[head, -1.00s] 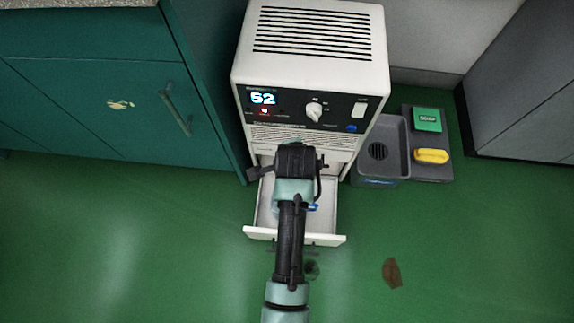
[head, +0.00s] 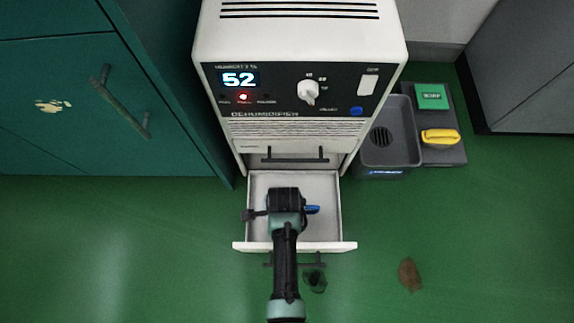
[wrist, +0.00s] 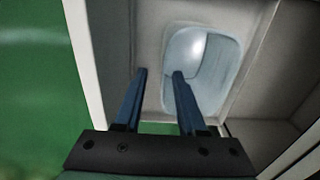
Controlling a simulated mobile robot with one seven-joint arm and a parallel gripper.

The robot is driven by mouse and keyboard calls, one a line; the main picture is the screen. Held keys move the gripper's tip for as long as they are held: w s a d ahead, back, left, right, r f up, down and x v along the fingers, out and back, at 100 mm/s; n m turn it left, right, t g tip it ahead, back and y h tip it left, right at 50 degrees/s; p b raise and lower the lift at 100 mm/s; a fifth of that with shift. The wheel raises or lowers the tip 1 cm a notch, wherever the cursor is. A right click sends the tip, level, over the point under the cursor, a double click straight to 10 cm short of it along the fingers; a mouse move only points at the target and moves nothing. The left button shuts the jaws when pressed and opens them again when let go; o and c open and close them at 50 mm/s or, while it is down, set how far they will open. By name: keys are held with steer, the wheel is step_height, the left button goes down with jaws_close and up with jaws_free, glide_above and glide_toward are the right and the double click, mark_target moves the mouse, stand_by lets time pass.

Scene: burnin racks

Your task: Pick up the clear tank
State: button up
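The clear tank (wrist: 202,62) is a bluish see-through container with rounded corners, inside the open drawer (head: 342,212) of the white dehumidifier (head: 300,45). My gripper (wrist: 159,72) has two blue fingers, spread apart with nothing held between them. In the wrist view the right finger overlaps the tank's near left part, and the left finger lies outside its left edge. I cannot tell whether either finger touches it. In the head view my gripper (head: 312,210) is over the drawer, and I cannot make out the tank there.
A grey tray with a drain grille (head: 388,160), a green box (head: 431,96) and a yellow item (head: 440,136) lie right of the dehumidifier. A teal cabinet (head: 60,110) stands left. A brown patch (head: 410,274) marks the green floor, which is otherwise largely clear.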

steer(key=shift+w+d+f+b, duration=0.1)
steer(key=shift+d+f+b, duration=0.05)
steer(key=shift+f+b, duration=1.2)
steer(key=shift+w+d+f+b, duration=0.1)
steer(key=shift+d+f+b, duration=0.05)
steer(key=shift+f+b, duration=1.2)
steer(key=shift+c, duration=0.3)
jaws_close()
